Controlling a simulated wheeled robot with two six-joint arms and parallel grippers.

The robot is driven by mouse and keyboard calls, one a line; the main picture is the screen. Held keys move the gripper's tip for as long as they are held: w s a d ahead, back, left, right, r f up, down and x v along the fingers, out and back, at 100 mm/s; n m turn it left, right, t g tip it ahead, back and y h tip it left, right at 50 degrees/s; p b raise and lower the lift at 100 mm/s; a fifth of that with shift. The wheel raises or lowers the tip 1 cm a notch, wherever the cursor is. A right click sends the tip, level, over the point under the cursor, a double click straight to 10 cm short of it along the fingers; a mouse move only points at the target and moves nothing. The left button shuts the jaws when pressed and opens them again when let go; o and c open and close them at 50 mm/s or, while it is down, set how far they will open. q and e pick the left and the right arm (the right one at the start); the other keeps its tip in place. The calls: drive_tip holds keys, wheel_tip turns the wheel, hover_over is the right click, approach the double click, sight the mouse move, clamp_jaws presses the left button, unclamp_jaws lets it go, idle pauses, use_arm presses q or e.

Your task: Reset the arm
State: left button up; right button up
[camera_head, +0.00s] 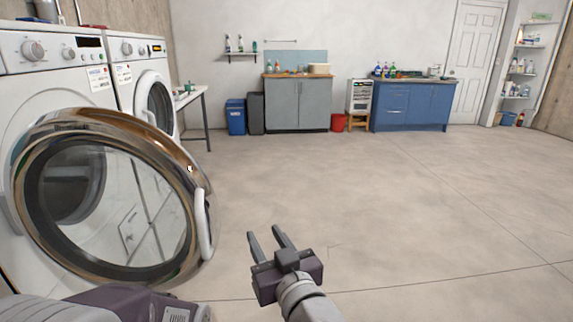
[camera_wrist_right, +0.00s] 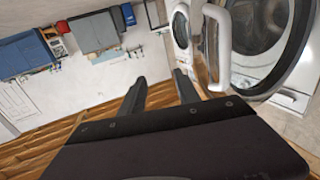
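My right gripper (camera_head: 266,241) is at the lower middle of the head view, over bare floor. Its two fingers are apart with nothing between them; they also show in the right wrist view (camera_wrist_right: 160,82). It is to the right of the open round washer door (camera_head: 118,200) and apart from its white handle (camera_head: 204,225). My left arm shows at the lower left edge of the head view, but its fingers cannot be seen.
The front washer (camera_head: 40,95) has its door swung out at the left. A second washer (camera_head: 135,75) and a small table (camera_head: 200,97) stand behind it. Grey (camera_head: 297,105) and blue cabinets (camera_head: 412,105) line the back wall. The floor in the middle and right is clear.

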drive_tip(key=w+d+f+m+g+h, duration=0.2)
drive_tip(key=w+d+f+h, duration=0.15)
drive_tip(key=d+f, duration=0.45)
drive_tip(key=w+d+f+m+g+h, duration=0.15)
drive_tip(key=d+f+h, duration=0.35)
drive_tip(key=d, duration=0.6)
drive_tip(key=s+d+f+m+g, duration=0.2)
drive_tip(key=s+d+f+g, duration=0.25)
drive_tip(key=f, duration=0.45)
drive_tip(key=s+d+f+g, duration=0.2)
drive_tip(key=s+f+g, duration=0.45)
drive_tip(key=s, duration=0.55)
wheel_tip(320, 180, up, 32)
drive_tip(key=s+p, duration=0.1)
drive_tip(key=p, duration=3.1)
drive_tip(key=shift+s+a, duration=0.25)
drive_tip(key=shift+s, duration=0.1)
